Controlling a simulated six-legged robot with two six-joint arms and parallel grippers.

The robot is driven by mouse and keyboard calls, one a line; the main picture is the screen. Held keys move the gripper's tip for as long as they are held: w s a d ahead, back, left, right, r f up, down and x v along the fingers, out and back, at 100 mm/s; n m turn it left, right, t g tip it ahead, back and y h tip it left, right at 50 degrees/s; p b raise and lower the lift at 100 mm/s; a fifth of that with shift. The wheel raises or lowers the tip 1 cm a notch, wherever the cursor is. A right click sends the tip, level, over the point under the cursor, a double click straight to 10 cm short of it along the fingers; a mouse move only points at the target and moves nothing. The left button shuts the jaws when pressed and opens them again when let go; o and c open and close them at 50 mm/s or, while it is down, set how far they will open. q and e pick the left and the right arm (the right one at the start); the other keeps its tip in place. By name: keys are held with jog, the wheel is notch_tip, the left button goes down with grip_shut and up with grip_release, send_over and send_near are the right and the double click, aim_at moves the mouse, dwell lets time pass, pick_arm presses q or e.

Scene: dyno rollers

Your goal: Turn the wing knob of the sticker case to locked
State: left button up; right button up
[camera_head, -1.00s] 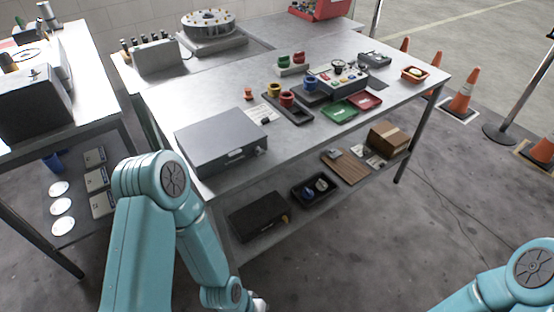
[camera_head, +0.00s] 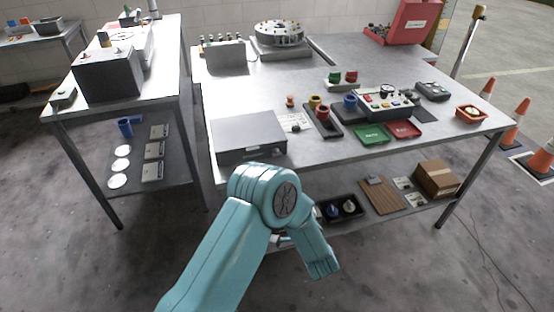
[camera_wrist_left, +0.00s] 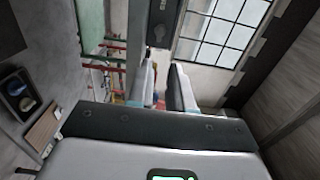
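A flat grey case (camera_head: 249,137) lies on the near left corner of the middle table in the head view, with a small dark detail on its front face. No wing knob can be made out on it, and I cannot tell for sure that it is the sticker case. My left arm rises in front of the table below this case; its gripper is not clearly visible there. In the left wrist view my left gripper (camera_wrist_left: 166,88) shows two fingers with a gap between them and nothing held. My right gripper is out of view.
The middle table (camera_head: 310,155) also holds bins, trays and a control box (camera_head: 385,102). A side table on the left carries a dark grey box (camera_head: 108,75). A lower shelf holds a black tray (camera_head: 340,209) and a cardboard box (camera_head: 437,178). Cones stand at the right.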

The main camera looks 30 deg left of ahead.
aim_at(278, 156)
pick_arm(q)
jog(key=p+x, duration=0.1)
jog(key=x, duration=1.4)
jog(key=shift+w+a, duration=0.1)
jog(key=shift+r, duration=0.1)
grip_shut()
